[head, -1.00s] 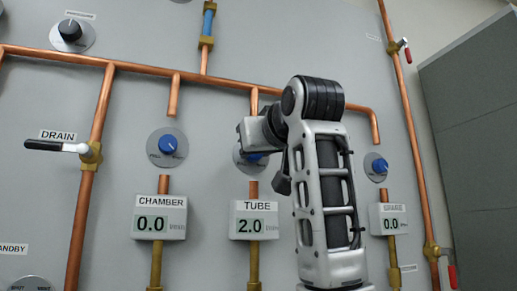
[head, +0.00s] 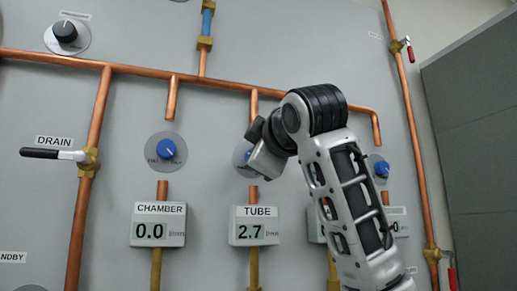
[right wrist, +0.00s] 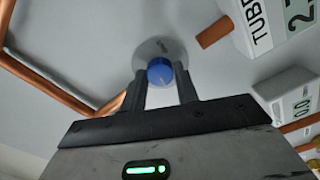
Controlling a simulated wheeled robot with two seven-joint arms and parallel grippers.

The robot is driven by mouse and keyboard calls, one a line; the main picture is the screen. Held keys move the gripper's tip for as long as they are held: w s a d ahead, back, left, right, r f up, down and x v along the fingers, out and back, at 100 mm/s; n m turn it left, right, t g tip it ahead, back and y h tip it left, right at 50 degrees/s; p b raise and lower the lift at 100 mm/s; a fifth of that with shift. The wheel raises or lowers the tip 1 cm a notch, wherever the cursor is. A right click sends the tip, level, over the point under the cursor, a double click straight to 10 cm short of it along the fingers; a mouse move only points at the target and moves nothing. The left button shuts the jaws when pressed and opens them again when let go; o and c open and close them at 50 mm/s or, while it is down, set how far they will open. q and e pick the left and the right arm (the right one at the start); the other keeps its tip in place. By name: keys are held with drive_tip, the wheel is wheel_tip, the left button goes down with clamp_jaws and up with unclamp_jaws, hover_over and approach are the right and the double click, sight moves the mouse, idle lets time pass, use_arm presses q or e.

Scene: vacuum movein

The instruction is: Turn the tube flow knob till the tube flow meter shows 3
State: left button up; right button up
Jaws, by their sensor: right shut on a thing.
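The tube flow knob is a blue knob (right wrist: 160,71) on a round grey plate, seen in the right wrist view between my two fingers. In the head view its plate (head: 239,155) shows beside my gripper, which hides most of the knob. My right gripper (right wrist: 162,82) is shut on the knob, one finger on each side. The tube flow meter (head: 257,226) below reads 2.7 in the head view. It also shows, partly cut off, in the right wrist view (right wrist: 275,25). My left gripper is not in view.
The chamber meter (head: 158,224) reads 0.0, with its blue knob (head: 166,149) above it. Another blue knob (head: 382,169) is close to the right of my arm. Copper pipes (head: 130,69) run across the panel, and a drain lever (head: 55,154) is at the left.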

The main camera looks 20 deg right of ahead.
use_arm(q)
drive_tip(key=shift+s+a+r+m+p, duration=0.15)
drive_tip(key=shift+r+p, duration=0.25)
drive_tip(key=shift+p, duration=0.45)
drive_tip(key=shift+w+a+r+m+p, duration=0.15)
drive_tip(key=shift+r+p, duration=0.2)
drive_tip(key=shift+p, duration=0.5)
use_arm(e)
drive_tip(key=shift+n, duration=3.5)
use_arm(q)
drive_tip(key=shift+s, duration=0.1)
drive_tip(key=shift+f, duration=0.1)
use_arm(e)
drive_tip(key=shift+a, duration=0.1)
drive_tip(key=o, duration=1)
drive_tip(key=shift+c, duration=0.2)
drive_tip(key=shift+s, duration=0.15)
